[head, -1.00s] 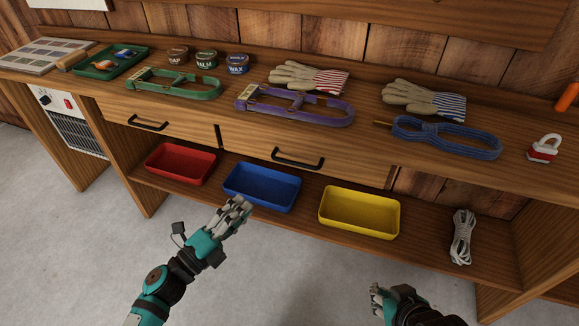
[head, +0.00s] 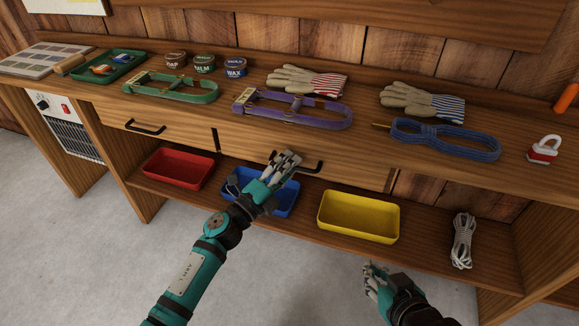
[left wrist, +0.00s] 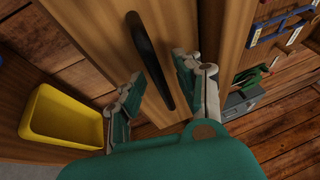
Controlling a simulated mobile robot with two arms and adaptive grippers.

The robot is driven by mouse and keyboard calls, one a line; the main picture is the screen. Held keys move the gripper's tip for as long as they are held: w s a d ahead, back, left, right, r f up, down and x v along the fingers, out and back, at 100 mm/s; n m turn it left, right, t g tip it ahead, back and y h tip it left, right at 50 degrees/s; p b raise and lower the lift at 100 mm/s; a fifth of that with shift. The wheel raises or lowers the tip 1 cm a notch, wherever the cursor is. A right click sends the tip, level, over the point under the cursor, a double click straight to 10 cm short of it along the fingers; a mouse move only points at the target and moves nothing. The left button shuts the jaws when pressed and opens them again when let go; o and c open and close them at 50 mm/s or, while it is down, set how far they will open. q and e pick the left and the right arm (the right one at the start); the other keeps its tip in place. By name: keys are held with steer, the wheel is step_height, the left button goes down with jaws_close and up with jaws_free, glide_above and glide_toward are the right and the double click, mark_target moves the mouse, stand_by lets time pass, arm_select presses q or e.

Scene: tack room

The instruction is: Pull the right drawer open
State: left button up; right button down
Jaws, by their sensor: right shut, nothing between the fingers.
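The right drawer (head: 355,172) is shut, flush under the bench top. Its black bar handle (head: 312,167) is partly hidden behind my left gripper (head: 287,160). In the left wrist view the handle (left wrist: 150,60) runs between the spread fingers of my left gripper (left wrist: 158,80), with gaps on both sides. The left gripper is open and its fingertips are close to the drawer front. My right gripper (head: 374,278) is shut and empty, low in front of the shelf, away from the drawer.
A blue tray (head: 284,203), a yellow tray (head: 358,232) and a red tray (head: 178,169) sit on the shelf below. The left drawer (head: 175,130) is shut. A purple halter (head: 300,112) lies above on the bench top.

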arm_select(q)
steer(key=shift+w+d, duration=0.1)
jaws_close()
stand_by(0.5)
